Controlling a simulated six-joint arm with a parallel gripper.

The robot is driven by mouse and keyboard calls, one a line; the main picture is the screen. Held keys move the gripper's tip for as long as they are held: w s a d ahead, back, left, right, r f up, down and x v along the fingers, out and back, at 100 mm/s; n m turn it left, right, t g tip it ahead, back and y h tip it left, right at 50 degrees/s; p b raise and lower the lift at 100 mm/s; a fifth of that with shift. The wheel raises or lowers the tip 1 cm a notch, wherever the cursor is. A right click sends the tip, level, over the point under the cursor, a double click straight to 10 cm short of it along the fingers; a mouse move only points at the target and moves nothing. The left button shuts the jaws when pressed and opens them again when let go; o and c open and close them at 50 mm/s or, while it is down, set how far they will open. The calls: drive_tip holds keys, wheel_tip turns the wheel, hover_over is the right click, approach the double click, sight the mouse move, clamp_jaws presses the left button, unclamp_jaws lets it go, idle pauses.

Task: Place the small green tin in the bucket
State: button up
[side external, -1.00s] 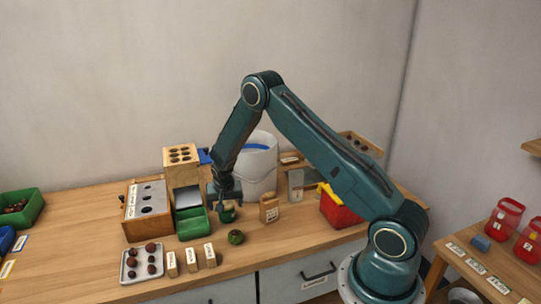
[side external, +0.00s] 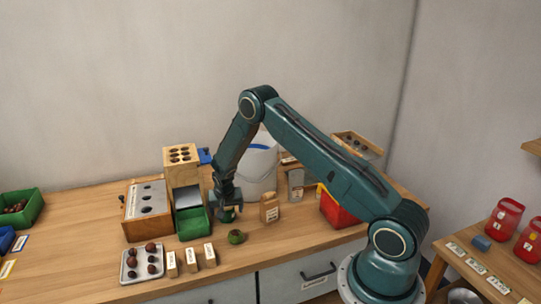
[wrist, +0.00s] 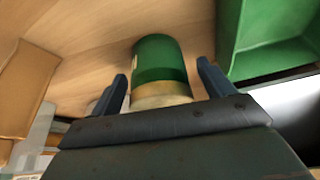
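The small green tin (side external: 228,216) stands on the wooden bench, beside the green open tray. In the wrist view the tin (wrist: 160,62) has a green body with a tan band and a pale end towards me. My gripper (side external: 226,211) is low at the tin. In the wrist view its two dark fingers (wrist: 164,82) are apart, one on each side of the tin, with gaps showing. The white bucket (side external: 259,177) stands behind my gripper, partly hidden by my arm. Something blue shows at its top.
A green tray (side external: 192,226) lies close left of the gripper, with a wooden holed stand (side external: 181,154) behind. A paper bag (side external: 269,208) stands to the right. A round green object (side external: 236,237) and wooden labelled blocks (side external: 190,260) lie in front.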

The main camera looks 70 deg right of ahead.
drive_tip(key=c, duration=1.2)
drive_tip(key=shift+r, duration=0.1)
wheel_tip(320, 180, up, 20)
drive_tip(key=shift+f, duration=0.1)
idle(0.4)
drive_tip(key=s+a+f+n+y, duration=0.1)
drive_tip(key=s+a+f+n, duration=0.1)
drive_tip(key=a, duration=0.5)
drive_tip(key=s+a+f+n+t+y, duration=0.1)
drive_tip(key=s+a+f+n, duration=0.1)
drive_tip(key=s+a+n, duration=0.3)
drive_tip(key=s+a+f+n+y, duration=0.1)
drive_tip(key=s+a, duration=0.4)
drive_tip(key=a, duration=0.5)
drive_tip(key=shift+a+f+n+t+y, duration=0.2)
drive_tip(key=shift+f+n, duration=0.15)
drive_tip(key=shift+n, duration=0.35)
drive_tip(key=shift+a+f+n+t+y, duration=0.2)
drive_tip(key=shift+f+n, duration=0.15)
drive_tip(key=shift+n, duration=0.35)
